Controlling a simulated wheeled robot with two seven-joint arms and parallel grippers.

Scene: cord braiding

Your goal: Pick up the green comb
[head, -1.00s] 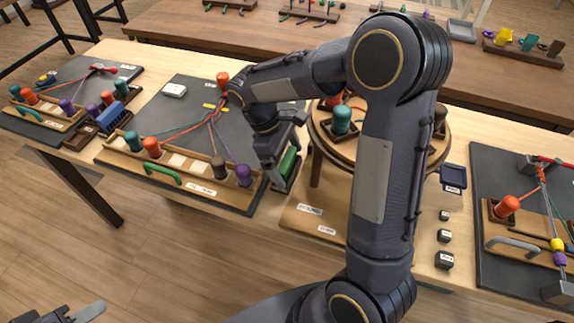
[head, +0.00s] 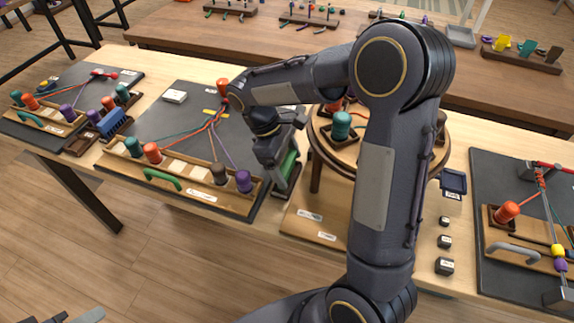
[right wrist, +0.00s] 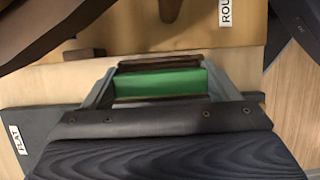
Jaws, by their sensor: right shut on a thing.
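The green comb (head: 288,164) is at the right end of the middle braiding board, at a dark narrow tray (head: 283,190). My right gripper (head: 275,171) reaches down to it, and the wrist partly covers it in the head view. In the right wrist view the green comb (right wrist: 160,84) lies across between the two fingers of my right gripper (right wrist: 160,88), which are shut on its ends. I cannot tell whether the comb is clear of the tray. My left gripper (head: 80,317) is only partly in view at the bottom left, away from the table.
The middle board (head: 190,112) carries coloured cords and several bobbins close to my right gripper's left. A round wooden braiding stand (head: 317,150) stands just to its right. A blue comb (head: 112,121) lies farther left. Another board (head: 500,185) is at the right.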

